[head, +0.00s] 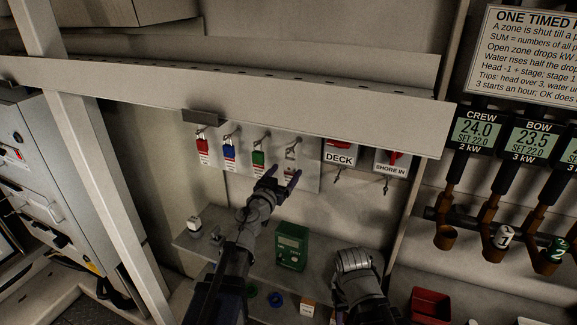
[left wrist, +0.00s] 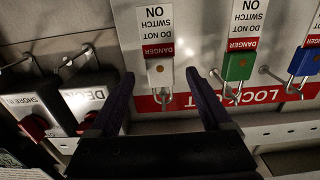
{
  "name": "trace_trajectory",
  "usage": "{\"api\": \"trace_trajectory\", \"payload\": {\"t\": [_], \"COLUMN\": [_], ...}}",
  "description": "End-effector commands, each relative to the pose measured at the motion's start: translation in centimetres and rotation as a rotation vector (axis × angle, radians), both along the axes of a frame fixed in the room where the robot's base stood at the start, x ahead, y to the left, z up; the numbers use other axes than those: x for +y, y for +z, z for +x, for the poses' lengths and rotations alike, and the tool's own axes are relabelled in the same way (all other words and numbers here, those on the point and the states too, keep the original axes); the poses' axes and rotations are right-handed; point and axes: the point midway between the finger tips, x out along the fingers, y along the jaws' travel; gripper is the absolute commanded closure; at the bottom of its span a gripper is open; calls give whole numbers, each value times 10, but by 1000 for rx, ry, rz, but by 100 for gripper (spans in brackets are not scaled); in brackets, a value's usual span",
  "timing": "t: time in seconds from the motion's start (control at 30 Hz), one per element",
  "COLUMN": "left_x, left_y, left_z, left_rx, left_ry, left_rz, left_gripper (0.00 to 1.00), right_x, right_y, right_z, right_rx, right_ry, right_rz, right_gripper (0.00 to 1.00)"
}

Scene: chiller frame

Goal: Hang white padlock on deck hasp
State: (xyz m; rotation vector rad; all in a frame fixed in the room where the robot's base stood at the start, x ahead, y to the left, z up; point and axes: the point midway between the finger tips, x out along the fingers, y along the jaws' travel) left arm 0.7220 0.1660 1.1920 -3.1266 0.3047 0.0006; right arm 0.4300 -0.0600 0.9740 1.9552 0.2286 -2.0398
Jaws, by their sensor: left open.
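The white padlock (head: 291,153) hangs on the rightmost peg of the lockout board. In the left wrist view, which looks upside down, the white padlock (left wrist: 160,72) with its red danger label shows between my fingers. My left gripper (head: 285,172) is open just below and in front of it; its fingers (left wrist: 160,88) stand either side of the padlock and look apart from it. The deck hasp (head: 338,175) hangs empty under the DECK switch (head: 339,156), right of the board. It also shows in the left wrist view (left wrist: 76,56). My right gripper's fingers do not show.
Red (head: 203,150), blue (head: 229,153) and green (head: 259,158) padlocks hang left of the white one. The SHORE IN switch (head: 391,165) is right of DECK. A metal ledge (head: 340,100) overhangs the board. A green meter (head: 292,246) stands on the shelf below.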

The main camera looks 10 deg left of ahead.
Motion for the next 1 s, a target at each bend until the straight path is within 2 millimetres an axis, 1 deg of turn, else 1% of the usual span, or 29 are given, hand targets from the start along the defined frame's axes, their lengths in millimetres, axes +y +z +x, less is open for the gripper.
{"api": "trace_trajectory", "payload": {"t": [0.1, 0.2, 0.37, 0.47, 0.7, 0.77, 0.83, 1.0], "left_x": [-2, -4, -5, -6, -12, -14, -14, -14], "left_y": [0, 0, -1, -2, -4, -4, -4, -4], "left_z": [14, 23, 25, 32, 66, 73, 75, 74], "left_rx": [0, 0, -1, -1, -1, -1, -1, -1], "left_ry": [0, 0, 1, 1, 1, 1, 1, 2], "left_rz": [0, 0, 0, 0, 0, 0, 0, 0], "left_gripper": [18, 18, 18, 18, 18, 18, 18, 18], "right_x": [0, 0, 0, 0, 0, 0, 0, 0], "right_y": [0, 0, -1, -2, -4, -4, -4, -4], "right_z": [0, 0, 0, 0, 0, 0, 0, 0], "right_rx": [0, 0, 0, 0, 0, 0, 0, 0], "right_ry": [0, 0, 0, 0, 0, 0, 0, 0], "right_rz": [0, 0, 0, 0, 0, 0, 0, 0], "right_gripper": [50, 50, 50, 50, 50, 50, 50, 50]}}
